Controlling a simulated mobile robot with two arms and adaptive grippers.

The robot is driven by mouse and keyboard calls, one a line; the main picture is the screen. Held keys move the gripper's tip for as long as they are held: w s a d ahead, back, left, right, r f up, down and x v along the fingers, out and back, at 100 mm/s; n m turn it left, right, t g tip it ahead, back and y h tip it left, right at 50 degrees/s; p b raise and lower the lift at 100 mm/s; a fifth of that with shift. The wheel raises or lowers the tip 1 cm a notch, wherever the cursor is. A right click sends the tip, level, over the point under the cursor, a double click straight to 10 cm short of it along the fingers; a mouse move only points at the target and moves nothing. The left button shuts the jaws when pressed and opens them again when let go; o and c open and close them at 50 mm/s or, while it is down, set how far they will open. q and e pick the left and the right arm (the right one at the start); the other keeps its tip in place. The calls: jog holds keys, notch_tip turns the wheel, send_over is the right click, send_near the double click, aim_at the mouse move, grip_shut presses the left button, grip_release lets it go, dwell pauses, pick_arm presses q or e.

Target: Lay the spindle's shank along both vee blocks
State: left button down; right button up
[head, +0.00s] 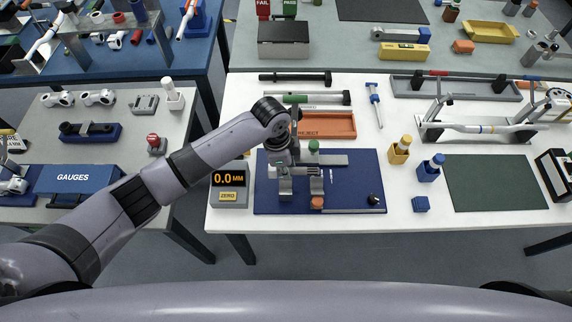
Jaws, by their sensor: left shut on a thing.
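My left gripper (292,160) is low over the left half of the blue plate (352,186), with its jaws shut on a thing. What is in the jaws is small and mostly hidden by the gripper; it seems to be the spindle, but its shank does not show clearly. Grey blocks, seemingly the vee blocks, stand on the plate close below and beside the gripper, one at left (285,190) and one at right (316,186). I cannot tell whether the held thing touches them. A green knob and an orange piece (317,202) show beside the gripper. My right gripper is out of view.
A gauge readout (229,188) reading 0.0 mm stands left of the plate. An orange reject tray (327,125) lies behind. The green mat (495,183) is bare.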

pick_arm(q)
jog(key=shift+f, duration=0.1)
jog(key=b, duration=0.3)
send_over(286, 190)
jog(key=shift+w+f, duration=0.25)
jog(key=shift+f, duration=1)
jog(key=shift+w+f, duration=0.2)
jog(key=shift+f, duration=1)
notch_tip(286, 190, down, 3)
jog(key=shift+b, duration=1.15)
jog(key=shift+s+f, duration=0.1)
jog(key=shift+f, duration=0.15)
jog(key=shift+s+a+f, duration=0.1)
jog(key=shift+s+a, duration=0.05)
jog(key=shift+s, duration=0.1)
jog(key=shift+s+f, duration=0.1)
jog(key=shift+f, duration=0.05)
jog(key=c, duration=1.5)
grip_release()
jog(key=shift+f, duration=0.1)
jog(key=shift+c, duration=0.2)
jog(key=shift+o, duration=0.6)
jog(key=shift+w, duration=0.25)
